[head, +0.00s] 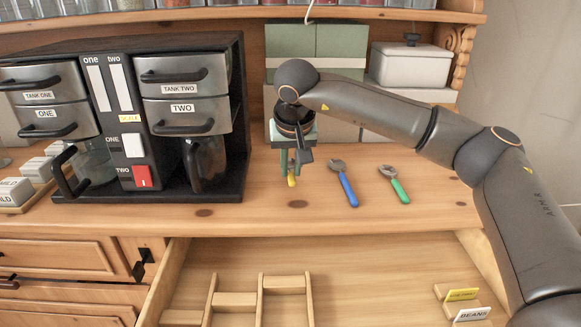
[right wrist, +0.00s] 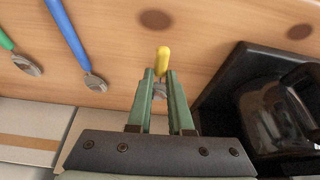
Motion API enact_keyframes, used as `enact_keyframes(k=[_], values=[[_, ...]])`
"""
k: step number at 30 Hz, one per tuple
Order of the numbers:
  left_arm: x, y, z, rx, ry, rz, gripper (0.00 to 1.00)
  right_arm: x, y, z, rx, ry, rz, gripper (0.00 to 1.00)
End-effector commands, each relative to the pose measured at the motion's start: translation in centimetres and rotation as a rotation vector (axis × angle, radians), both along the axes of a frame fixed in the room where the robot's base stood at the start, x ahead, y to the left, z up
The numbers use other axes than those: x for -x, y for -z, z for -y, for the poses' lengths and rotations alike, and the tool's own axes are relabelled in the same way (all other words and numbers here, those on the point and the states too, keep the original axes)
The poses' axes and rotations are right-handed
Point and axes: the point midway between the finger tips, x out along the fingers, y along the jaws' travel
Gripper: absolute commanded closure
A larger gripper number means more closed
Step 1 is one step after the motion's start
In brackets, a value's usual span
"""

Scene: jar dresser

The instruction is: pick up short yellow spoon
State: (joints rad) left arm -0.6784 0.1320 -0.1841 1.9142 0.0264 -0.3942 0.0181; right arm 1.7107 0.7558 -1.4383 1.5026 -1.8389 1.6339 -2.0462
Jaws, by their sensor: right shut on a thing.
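The short yellow spoon (right wrist: 162,62) sits between the green fingers of my right gripper (right wrist: 160,82) in the right wrist view. Its yellow handle sticks out past the fingertips and its grey metal part lies between the fingers. In the head view the yellow handle (head: 291,181) shows just below the right gripper (head: 291,168), over the dresser top beside the coffee machine. The right gripper is shut on the spoon. I cannot tell whether the spoon touches the wood. The left gripper is not in view.
A blue-handled spoon (head: 348,188) and a green-handled one (head: 398,188) lie to the right on the dresser top (head: 440,205). The black coffee machine (head: 240,150) stands close on the left. Boxes (head: 410,65) stand behind. An open drawer (head: 380,275) with wooden dividers is in front.

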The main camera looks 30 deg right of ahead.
Motion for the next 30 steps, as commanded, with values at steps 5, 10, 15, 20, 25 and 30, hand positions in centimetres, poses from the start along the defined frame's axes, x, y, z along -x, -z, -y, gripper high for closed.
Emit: enact_keyframes(k=[5, 10, 15, 20, 25, 30], values=[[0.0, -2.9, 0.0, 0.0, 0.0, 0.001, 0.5, 3.7, -5.2, -0.5, -0.001, -0.003, 0.006, 1.0], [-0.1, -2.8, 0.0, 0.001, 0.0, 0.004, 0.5, 7.6, -6.8, -1.1, 0.002, -0.004, 0.005, 1.0], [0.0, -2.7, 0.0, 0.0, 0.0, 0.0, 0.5, 10.9, -8.3, -1.6, 0.001, -0.003, 0.005, 1.0], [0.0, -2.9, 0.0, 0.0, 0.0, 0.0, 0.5, 12.7, -9.0, -1.9, -0.001, -0.002, 0.002, 1.0], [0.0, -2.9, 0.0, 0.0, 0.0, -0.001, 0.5, 13.3, -9.3, -2.0, 0.0, 0.0, 0.003, 1.0], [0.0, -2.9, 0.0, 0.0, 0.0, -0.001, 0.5, 13.4, -9.3, -2.0, 0.0, 0.0, 0.002, 1.0]])
